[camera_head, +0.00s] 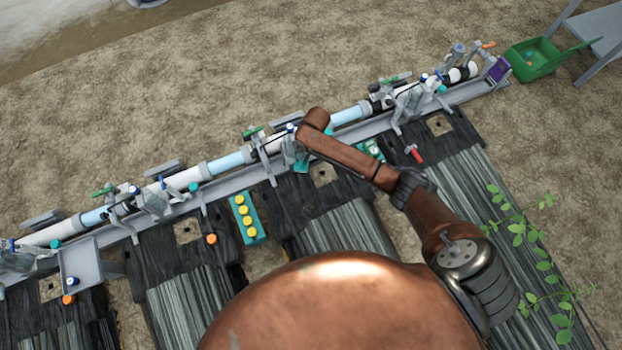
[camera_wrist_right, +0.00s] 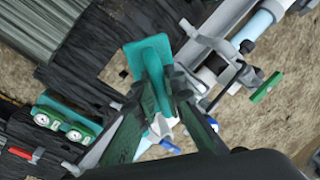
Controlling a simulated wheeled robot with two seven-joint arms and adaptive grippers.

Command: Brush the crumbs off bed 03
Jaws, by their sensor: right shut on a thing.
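My right gripper (camera_wrist_right: 163,88) is shut on a teal tool (camera_wrist_right: 152,52) with a flat, broad head, in the right wrist view. The tool's head is over or beside a pale square opening (camera_wrist_right: 117,72) in the black bed cover. In the head view a bit of teal (camera_head: 301,164) shows beside my right arm's end, near the matching opening (camera_head: 323,175); the gripper itself is hidden there. Several dark-covered beds (camera_head: 345,228) lie side by side; no number is readable, so I cannot tell which is bed 03. I cannot make out crumbs. My left gripper is not in view.
A pipe (camera_head: 226,163) with valves and brackets runs along the beds' far end. A teal block (camera_head: 248,226) with yellow caps, a gauge box (camera_head: 371,150) and a red-handled item (camera_head: 415,153) lie nearby. A green bin (camera_head: 535,66) stands far right; a grey tray (camera_head: 82,258) is at left.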

